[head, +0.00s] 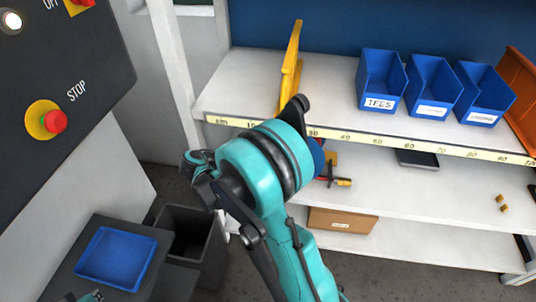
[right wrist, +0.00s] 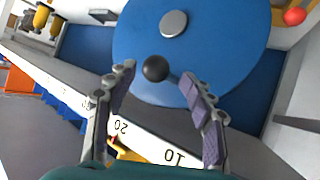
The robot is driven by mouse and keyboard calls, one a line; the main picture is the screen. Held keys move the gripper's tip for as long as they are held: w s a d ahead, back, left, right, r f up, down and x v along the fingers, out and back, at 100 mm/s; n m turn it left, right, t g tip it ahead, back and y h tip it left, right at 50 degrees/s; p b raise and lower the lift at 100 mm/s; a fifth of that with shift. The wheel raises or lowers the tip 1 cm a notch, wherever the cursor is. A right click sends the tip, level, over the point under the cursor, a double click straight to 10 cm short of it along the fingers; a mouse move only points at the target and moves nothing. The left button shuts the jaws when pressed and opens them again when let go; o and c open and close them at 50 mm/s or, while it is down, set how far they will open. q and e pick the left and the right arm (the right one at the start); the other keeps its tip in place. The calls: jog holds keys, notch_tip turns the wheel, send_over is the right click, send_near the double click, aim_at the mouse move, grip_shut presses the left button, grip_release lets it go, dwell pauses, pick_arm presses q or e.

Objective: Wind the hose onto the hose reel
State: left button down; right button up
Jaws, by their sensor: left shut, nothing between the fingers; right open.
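The blue hose reel disc (right wrist: 215,50) fills the top of the right wrist view, with a silver hub (right wrist: 173,23) and a black ball knob (right wrist: 155,68) near its edge. My right gripper (right wrist: 158,78) is open, with its fingers on either side of the knob; whether they touch it I cannot tell. In the head view only a sliver of the blue disc (head: 318,157) shows behind my teal right arm, which hides the right gripper. My left gripper (head: 86,297) is shut and empty at the bottom left edge, mostly cut off. I cannot make out the hose.
A white shelf unit with a ruler edge (head: 380,140) carries blue bins (head: 382,80) and a yellow bracket (head: 290,70). A cardboard box (head: 342,220) is on a lower shelf. A blue tray (head: 118,258), dark bin (head: 190,235) and panel with red stop button (head: 55,121) are at left.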

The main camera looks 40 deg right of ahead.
jog(key=shift+v, duration=1.9)
